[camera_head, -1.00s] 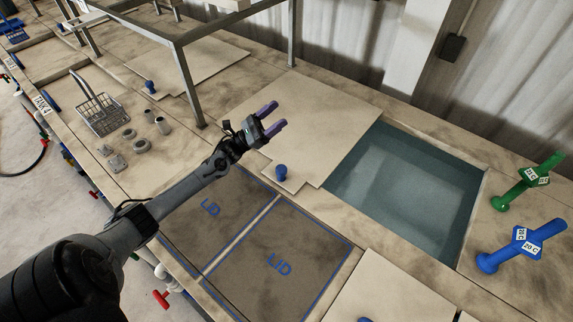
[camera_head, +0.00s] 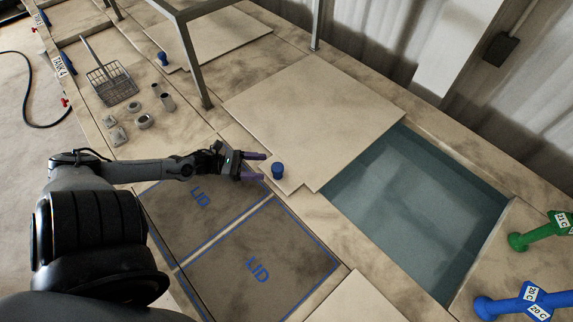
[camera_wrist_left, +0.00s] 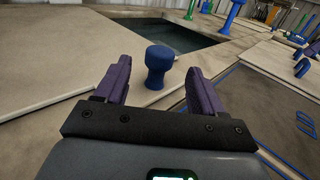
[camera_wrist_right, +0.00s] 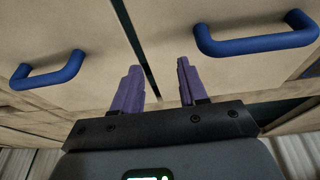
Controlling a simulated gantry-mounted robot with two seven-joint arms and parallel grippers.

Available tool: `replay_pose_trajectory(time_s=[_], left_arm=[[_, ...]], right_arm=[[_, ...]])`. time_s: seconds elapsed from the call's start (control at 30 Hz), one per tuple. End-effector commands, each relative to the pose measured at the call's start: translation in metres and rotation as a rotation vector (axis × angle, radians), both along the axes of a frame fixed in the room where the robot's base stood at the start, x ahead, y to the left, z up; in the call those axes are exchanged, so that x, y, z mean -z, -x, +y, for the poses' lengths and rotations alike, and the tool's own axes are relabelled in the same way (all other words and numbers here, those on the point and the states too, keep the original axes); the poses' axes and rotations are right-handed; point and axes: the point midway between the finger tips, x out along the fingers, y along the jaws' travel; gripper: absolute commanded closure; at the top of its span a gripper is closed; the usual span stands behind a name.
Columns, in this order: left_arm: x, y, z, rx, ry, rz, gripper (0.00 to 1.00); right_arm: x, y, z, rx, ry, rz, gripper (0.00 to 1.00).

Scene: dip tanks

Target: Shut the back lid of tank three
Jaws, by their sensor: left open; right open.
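A flat beige lid (camera_head: 318,108) covers the back-left part of an open tank of blue-grey water (camera_head: 415,205). A blue knob (camera_head: 278,171) stands on the lid's near tab. My left gripper (camera_head: 254,167) is open and empty, just left of the knob in the head view. In the left wrist view the knob (camera_wrist_left: 158,66) stands upright just beyond and between the open purple fingers (camera_wrist_left: 158,88), with nothing gripped. My right gripper (camera_wrist_right: 160,85) is open and empty in the right wrist view, facing beige panels with blue handles (camera_wrist_right: 48,70). It is out of the head view.
Two marked LID areas (camera_head: 258,270) lie in front of the tank. Green (camera_head: 540,230) and blue (camera_head: 520,303) labelled fittings stand at right. A metal frame post (camera_head: 191,62) rises behind my left arm. A wire basket (camera_head: 112,83) and small parts lie at left.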

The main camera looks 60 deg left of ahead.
Motion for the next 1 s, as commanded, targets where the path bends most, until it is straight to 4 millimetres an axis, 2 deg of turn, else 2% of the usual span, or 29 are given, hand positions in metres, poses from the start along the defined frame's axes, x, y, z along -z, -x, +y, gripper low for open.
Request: replay_pose_trajectory(time_s=[0.3,0.5,0.7,1.0], left_arm=[[0.001,-0.044,-0.029,0.000,0.000,-0.006,0.31],[0.001,-0.064,-0.042,0.000,0.001,-0.003,0.31],[0.000,-0.073,-0.049,0.000,0.000,-0.002,0.31],[0.000,-0.074,-0.049,0.000,0.000,-0.001,0.31]], right_arm=[[0.019,0.002,0.000,0.000,0.000,0.006,0.57],[0.025,0.001,0.000,0.000,0.001,0.003,0.57],[0.027,0.000,0.000,0.001,0.000,0.001,0.57],[0.027,0.000,0.001,0.002,-0.003,0.000,0.57]])
